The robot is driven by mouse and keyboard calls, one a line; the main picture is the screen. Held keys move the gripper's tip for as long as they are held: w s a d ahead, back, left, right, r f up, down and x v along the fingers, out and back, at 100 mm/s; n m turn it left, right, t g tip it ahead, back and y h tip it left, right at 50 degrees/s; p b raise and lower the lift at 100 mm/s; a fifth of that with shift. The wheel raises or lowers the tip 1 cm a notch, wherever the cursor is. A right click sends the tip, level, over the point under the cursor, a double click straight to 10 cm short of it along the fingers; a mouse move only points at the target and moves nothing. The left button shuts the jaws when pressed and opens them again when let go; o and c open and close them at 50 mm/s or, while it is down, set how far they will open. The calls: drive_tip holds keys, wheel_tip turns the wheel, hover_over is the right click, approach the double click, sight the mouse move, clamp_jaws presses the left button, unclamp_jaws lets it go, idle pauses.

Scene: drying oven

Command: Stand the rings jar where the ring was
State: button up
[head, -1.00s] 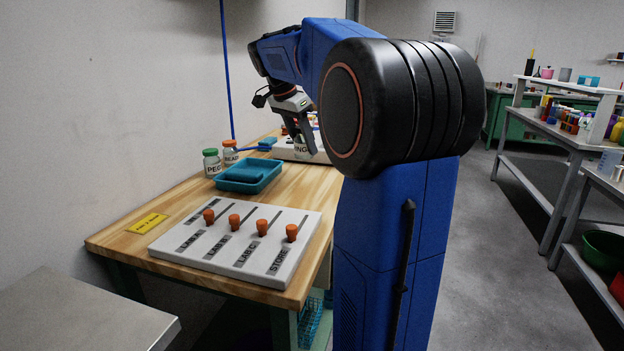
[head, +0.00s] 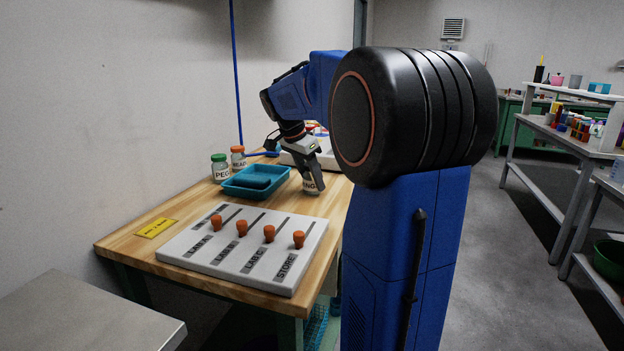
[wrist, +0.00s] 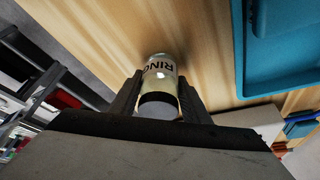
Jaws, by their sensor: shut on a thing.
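My gripper (head: 311,180) is shut on the rings jar (head: 309,186), a small pale jar with a dark-lettered label. In the wrist view the jar (wrist: 161,68) sits between the two fingers, and part of its label reads "RIN". The jar is at or just above the wooden bench (head: 130,236), right of the blue tray (head: 238,191); I cannot tell whether it touches the wood. The fingers hide part of the jar. No loose ring can be made out.
A pegs jar (head: 220,168) with a green lid and a beads jar (head: 238,159) with an orange lid stand behind the tray. A white board (head: 205,265) with orange knobs lies in front. Another white board (head: 288,158) lies behind. Bare wood lies between tray and front board.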

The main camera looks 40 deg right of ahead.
drive_tip(key=shift+f, duration=0.1)
drive_tip(key=o, duration=1.1)
drive_tip(key=v, duration=1.2)
